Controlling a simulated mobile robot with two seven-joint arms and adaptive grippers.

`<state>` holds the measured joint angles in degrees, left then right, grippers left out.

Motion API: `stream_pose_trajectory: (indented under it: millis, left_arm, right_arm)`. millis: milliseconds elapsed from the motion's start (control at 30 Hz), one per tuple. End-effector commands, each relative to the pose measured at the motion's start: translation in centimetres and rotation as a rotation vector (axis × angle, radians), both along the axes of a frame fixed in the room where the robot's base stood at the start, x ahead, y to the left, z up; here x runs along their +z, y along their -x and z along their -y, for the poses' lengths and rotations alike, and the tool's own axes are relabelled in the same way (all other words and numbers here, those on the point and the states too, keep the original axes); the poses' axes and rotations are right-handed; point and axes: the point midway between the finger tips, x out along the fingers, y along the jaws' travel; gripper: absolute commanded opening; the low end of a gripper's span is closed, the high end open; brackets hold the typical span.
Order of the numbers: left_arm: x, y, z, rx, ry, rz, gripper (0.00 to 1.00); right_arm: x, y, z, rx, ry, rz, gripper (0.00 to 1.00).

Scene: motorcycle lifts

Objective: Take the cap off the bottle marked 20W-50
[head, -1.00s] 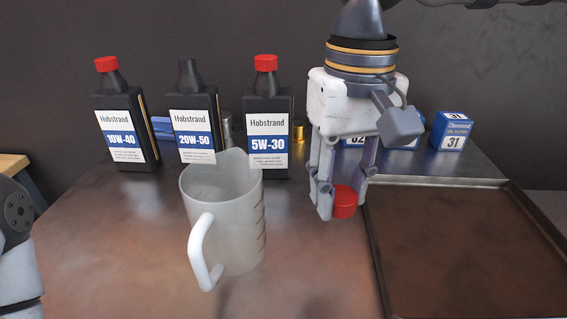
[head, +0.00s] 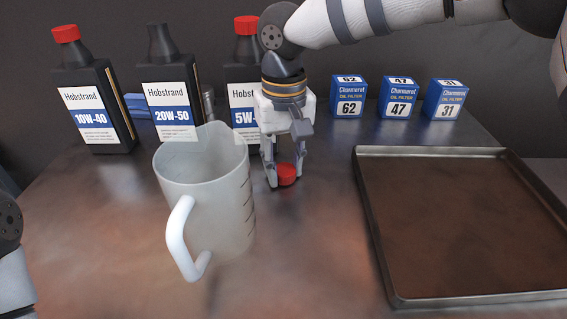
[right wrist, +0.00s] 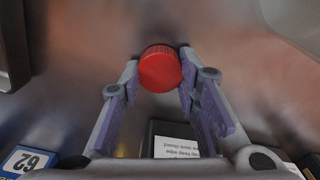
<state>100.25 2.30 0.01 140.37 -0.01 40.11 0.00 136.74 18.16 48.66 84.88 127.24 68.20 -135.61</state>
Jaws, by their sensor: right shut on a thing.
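The black bottle marked 20W-50 (head: 172,100) stands on the bench behind the jug, its neck bare with no cap on it. My right gripper (head: 282,176) is in front of the 5W-30 bottle, right of the jug, pointing down and shut on a red cap (head: 287,174). The cap is at or just above the bench; I cannot tell if it touches. The right wrist view shows the red cap (right wrist: 160,68) between the fingertips. Only part of my left arm shows at the left edge; its gripper is out of view.
The 10W-40 bottle (head: 92,105) and 5W-30 bottle (head: 242,95) have red caps on. A translucent measuring jug (head: 205,195) stands in front. A shallow metal tray (head: 372,230) lies right. Blue filter boxes (head: 349,97) stand behind.

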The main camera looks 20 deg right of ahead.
Motion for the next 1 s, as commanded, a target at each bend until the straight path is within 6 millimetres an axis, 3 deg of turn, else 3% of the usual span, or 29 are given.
stream_pose_trajectory:
  millis: [367, 400, 467, 767, 867, 1000]
  left_arm:
    - [0.0, 0.0, 0.0, 0.0, 0.0, 0.0, 1.0]
    - [0.0, 0.0, 0.0, 0.0, 0.0, 0.0, 1.0]
    - [0.0, 0.0, 0.0, 0.0, 0.0, 0.001, 1.0]
    - [0.0, -0.1, 0.0, 0.0, 0.0, 0.002, 1.0]
    - [0.0, 0.0, 0.0, 0.0, 0.0, 0.001, 1.0]
    - [-0.1, 0.1, 0.0, 0.0, 0.0, -0.004, 1.0]
  right_arm:
    - [-0.5, 0.1, 0.0, 0.0, 0.0, 0.0, 0.0]
    - [-0.5, 0.1, 0.0, 0.0, 0.0, 0.001, 0.36]
    - [-0.5, 0.1, 0.0, 0.0, 0.0, 0.001, 0.5]
    - [-0.3, 0.1, 0.0, 0.0, 0.0, 0.003, 0.5]
    - [1.0, 0.0, 0.0, -0.001, -0.001, 0.005, 0.5]
    - [4.6, -0.1, 0.0, -0.002, -0.002, 0.006, 0.5]
